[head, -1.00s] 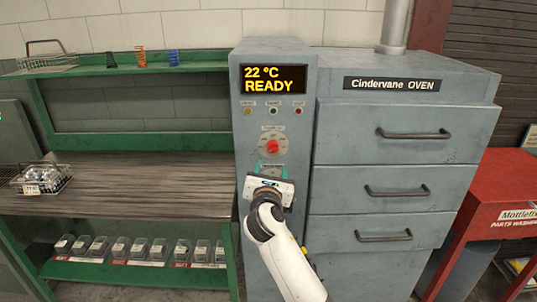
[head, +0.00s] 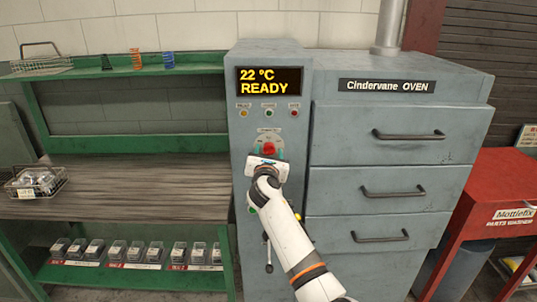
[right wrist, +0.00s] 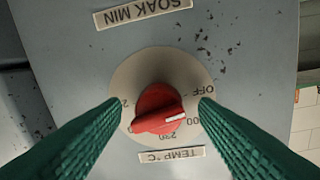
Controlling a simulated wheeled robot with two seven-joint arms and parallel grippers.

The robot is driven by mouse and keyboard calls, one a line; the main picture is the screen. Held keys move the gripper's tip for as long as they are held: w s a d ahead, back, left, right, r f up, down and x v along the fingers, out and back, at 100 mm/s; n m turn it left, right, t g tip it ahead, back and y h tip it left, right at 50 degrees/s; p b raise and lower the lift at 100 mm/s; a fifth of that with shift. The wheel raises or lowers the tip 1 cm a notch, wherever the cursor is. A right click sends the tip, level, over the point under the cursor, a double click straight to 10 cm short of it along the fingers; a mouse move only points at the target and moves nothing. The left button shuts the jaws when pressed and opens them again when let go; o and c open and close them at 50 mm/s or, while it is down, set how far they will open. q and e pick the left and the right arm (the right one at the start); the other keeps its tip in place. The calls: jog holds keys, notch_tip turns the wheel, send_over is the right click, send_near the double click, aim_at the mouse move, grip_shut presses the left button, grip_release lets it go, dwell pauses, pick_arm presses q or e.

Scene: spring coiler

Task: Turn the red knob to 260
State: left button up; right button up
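The red knob (head: 268,148) is on the grey oven's front panel, below the display (head: 269,81), which reads 22 °C READY. In the right wrist view the red knob (right wrist: 157,107) appears upside down on a pale round dial (right wrist: 150,66). Some dial numbers are hidden by the fingers. My right gripper (head: 268,158) is at the knob. Its green fingers (right wrist: 160,104) are open, one on each side of the knob with visible gaps. My left gripper is out of view.
Orange, green and red lamps (head: 268,113) sit above the dial. A SOAK MIN label (right wrist: 142,12) is near it. Oven drawers (head: 390,187) with handles are to the right. A green workbench (head: 130,185) with a wire basket (head: 36,182) stands left; a red parts washer (head: 495,200) stands far right.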

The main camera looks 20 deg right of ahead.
jog(key=c, duration=0.9)
